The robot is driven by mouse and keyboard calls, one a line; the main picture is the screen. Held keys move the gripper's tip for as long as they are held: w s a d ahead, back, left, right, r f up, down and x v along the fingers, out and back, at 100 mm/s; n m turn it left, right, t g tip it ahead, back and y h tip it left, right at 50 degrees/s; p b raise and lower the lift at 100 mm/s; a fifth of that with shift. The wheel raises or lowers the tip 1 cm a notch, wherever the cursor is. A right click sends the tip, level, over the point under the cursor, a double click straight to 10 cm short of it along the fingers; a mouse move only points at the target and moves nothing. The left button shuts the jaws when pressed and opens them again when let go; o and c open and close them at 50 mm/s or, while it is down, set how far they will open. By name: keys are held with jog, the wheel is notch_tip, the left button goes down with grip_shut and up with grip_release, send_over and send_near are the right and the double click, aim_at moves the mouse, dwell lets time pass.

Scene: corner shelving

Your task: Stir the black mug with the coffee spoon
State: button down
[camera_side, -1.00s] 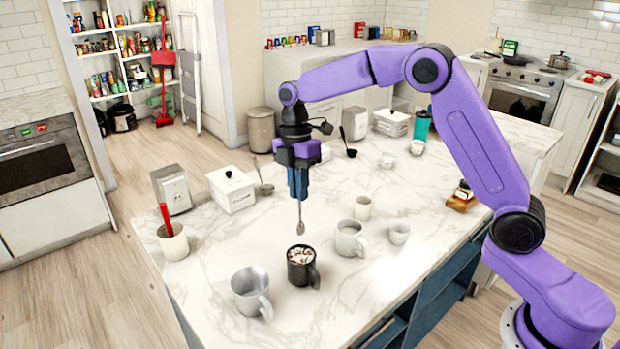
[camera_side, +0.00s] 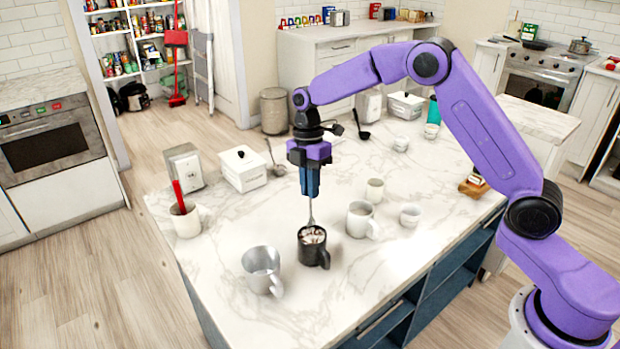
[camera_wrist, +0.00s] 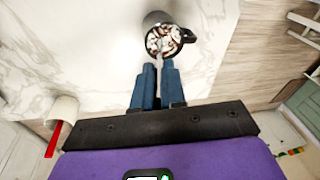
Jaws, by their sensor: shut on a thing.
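The black mug (camera_side: 313,252) stands upright on the marble counter, filled with a dark drink topped with white pieces. My gripper (camera_side: 310,194) points down above the mug, shut on the coffee spoon (camera_side: 311,213). The spoon hangs downward and its lower end is at the mug's mouth; the tip is hidden, and I cannot tell how deep it reaches. In the wrist view the black mug (camera_wrist: 165,40) lies just beyond my gripper (camera_wrist: 158,66), with the spoon (camera_wrist: 160,58) running from between the fingers over the drink.
A grey mug (camera_side: 262,270) stands left of the black mug, and a white mug (camera_side: 361,219) stands to its right, with small cups behind. A white pot with a red utensil (camera_side: 187,220) is at the left edge. A white box (camera_side: 242,170) stands farther back. The counter's front right edge is close.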

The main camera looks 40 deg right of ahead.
aim_at(311, 216)
jog(key=shift+x, duration=3.65)
